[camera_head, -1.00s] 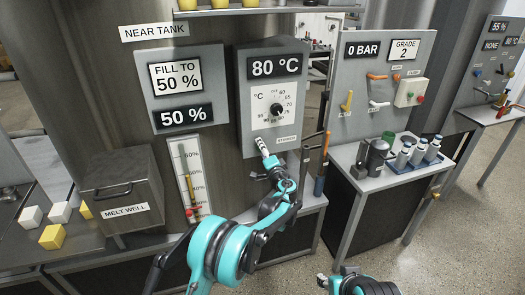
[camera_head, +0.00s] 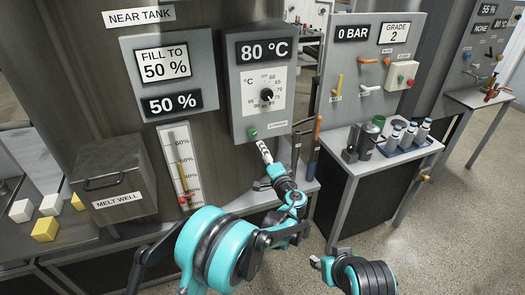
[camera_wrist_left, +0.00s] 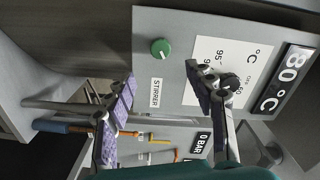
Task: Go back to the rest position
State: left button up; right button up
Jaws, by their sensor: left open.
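My left gripper (camera_head: 265,152) is in front of the lower edge of the grey 80 °C panel (camera_head: 240,78), just below and right of the green stirrer knob (camera_head: 252,132). In the left wrist view its two fingers (camera_wrist_left: 160,88) are spread wide with nothing between them. The green knob (camera_wrist_left: 160,48) and the STIRRER label (camera_wrist_left: 157,92) show beyond the fingers, apart from them.
The black temperature dial (camera_head: 266,95) is above the knob. The melt well (camera_head: 115,180) and several white and yellow blocks (camera_head: 45,229) are at left. A side table (camera_head: 355,168) with a pump, green cup and bottles stands at right. Open floor (camera_head: 440,240) lies beyond.

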dwell(0.3)
pick_arm(q)
jog(key=s+a+r+n+g, duration=0.2)
jog(key=s+a+n+g, duration=0.1)
jog(key=s+a, duration=0.55)
jog(key=s+a+r+n+g, duration=0.25)
jog(key=s+a, duration=0.25)
jog(key=a, duration=0.6)
jog(key=s+a+f+n+g+h, duration=0.1)
jog(key=s+f+n+g+h, duration=0.1)
jog(key=s, duration=1.1)
jog(key=s+a+f+n+g+h, duration=0.1)
jog(key=s+f, duration=0.4)
jog(key=s, duration=0.8)
jog(key=n+g+h, duration=0.1)
jog(key=n+h, duration=0.1)
jog(key=shift+a+f+h, duration=0.2)
jog(key=shift+f+h, duration=0.1)
